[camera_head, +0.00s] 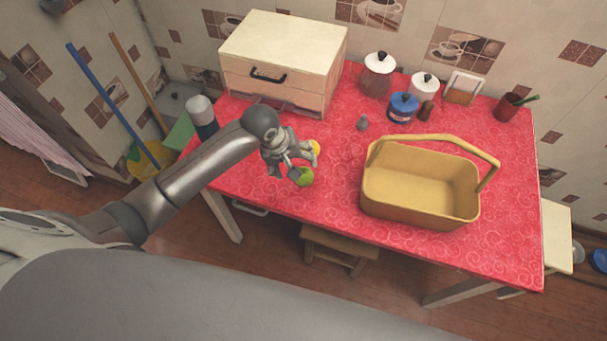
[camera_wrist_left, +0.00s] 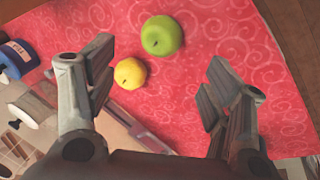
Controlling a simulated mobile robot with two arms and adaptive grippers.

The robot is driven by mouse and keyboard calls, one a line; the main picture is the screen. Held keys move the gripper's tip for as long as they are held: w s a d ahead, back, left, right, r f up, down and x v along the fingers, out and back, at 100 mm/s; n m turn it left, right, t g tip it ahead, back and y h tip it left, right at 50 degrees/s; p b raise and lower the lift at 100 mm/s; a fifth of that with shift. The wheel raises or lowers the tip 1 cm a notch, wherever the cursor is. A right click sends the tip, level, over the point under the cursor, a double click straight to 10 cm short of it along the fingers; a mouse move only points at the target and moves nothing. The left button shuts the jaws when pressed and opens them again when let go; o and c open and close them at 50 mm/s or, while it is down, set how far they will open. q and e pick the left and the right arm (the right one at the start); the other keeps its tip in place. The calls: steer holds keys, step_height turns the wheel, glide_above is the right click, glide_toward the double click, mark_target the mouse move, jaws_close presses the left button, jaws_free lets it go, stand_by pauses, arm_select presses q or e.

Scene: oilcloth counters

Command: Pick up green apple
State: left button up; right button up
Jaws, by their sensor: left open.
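The green apple (camera_head: 306,178) rests on the red patterned tablecloth near the table's front left, right by my left gripper's fingers. In the left wrist view the green apple (camera_wrist_left: 161,35) lies at top centre, beyond the fingertips and between their lines. My left gripper (camera_head: 286,171) is open and empty; its two fingers also show spread wide in the left wrist view (camera_wrist_left: 158,85). A yellow fruit (camera_head: 315,147) sits close behind the apple, partly hidden by the gripper; it also shows in the left wrist view (camera_wrist_left: 130,73). My right gripper is not in view.
A yellow basket (camera_head: 420,210) with a raised handle stands to the right. A cream drawer box (camera_head: 285,55) stands at the back left. Several canisters, including a blue one (camera_head: 403,107), stand at the back. A small grey object (camera_head: 362,123) lies mid-table.

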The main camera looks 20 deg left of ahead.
mark_target(303, 173)
arm_select(q)
steer(key=x, duration=0.3)
steer(key=shift+w+d+f, duration=0.1)
steer(key=shift+d+f, duration=0.05)
steer(key=shift+f, duration=0.15)
steer(key=shift+p+x, duration=0.5)
steer(key=shift+x, duration=2)
steer(key=c, duration=1.1)
